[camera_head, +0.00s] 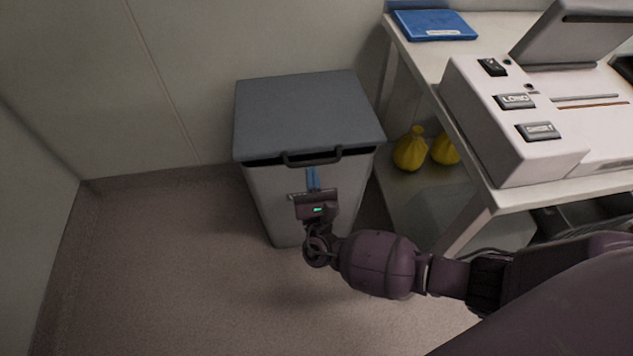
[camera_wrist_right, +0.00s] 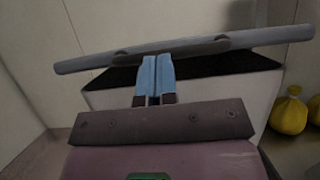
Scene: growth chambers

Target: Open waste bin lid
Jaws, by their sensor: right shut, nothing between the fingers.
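The waste bin (camera_head: 260,190) stands on the floor by the back wall, with a light grey body and a dark grey lid (camera_head: 305,110). A dark handle (camera_head: 312,158) runs along the lid's front edge. A dark gap shows under the front of the lid, wider in the right wrist view below the lid (camera_wrist_right: 270,37). My right gripper (camera_head: 313,176) is in front of the bin, just below the handle. Its blue fingers (camera_wrist_right: 155,78) are shut and empty, with their tips at the handle's lower edge in the wrist view; I cannot tell if they touch. My left gripper is not in view.
A white table (camera_head: 560,192) stands right of the bin, bearing a machine (camera_head: 480,120) and a blue folder (camera_head: 435,24). Yellow bags (camera_head: 410,150) sit on its lower shelf. The floor (camera_head: 160,260) left of the bin is clear.

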